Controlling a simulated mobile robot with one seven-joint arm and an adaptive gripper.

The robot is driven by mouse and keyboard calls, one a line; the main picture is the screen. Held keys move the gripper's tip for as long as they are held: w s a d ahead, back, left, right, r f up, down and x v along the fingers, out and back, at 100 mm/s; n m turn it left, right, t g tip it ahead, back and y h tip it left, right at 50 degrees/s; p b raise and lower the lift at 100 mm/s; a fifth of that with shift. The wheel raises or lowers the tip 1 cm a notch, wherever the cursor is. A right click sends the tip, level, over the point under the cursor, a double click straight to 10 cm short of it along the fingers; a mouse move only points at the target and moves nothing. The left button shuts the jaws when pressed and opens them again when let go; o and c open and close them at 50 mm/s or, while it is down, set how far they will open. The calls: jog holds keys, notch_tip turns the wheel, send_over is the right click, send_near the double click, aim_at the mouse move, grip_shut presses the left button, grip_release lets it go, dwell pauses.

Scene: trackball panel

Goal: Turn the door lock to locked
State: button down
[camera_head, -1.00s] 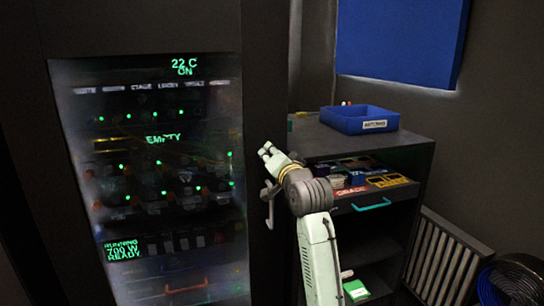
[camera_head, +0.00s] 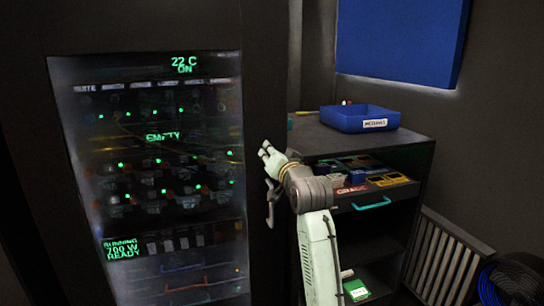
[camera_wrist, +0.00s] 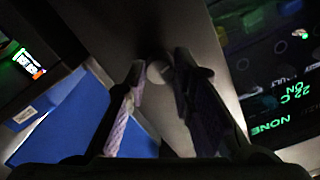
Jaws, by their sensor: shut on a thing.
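The door lock is a small pale round knob (camera_wrist: 157,72) on a dark door frame, seen in the wrist view between my fingertips. My gripper (camera_wrist: 160,66) is shut on it, one finger on each side. The fingers partly cover the knob, and I cannot tell which way it is turned. In the head view my gripper (camera_head: 266,151) reaches the dark frame just right of the glass-fronted cabinet (camera_head: 150,217). The lock is hidden behind the fingers there.
To the right stands a dark shelf unit (camera_head: 408,147) with a blue bin (camera_head: 345,122) on top. An open drawer with a teal handle (camera_head: 372,203) sticks out near my arm. A ribbed panel (camera_head: 445,262) and a round black coil (camera_head: 515,280) stand farther right.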

jog(key=n+b, duration=0.2)
jog(key=n, duration=0.5)
jog(key=n+b, duration=0.1)
jog(key=n, duration=0.3)
jog(key=shift+n+b, duration=0.75)
jog(key=shift+n, duration=1.15)
jog(key=c, duration=1.4)
grip_release()
jog(key=shift+o, duration=0.2)
jog(key=v, duration=1.2)
jog(key=shift+r, duration=0.1)
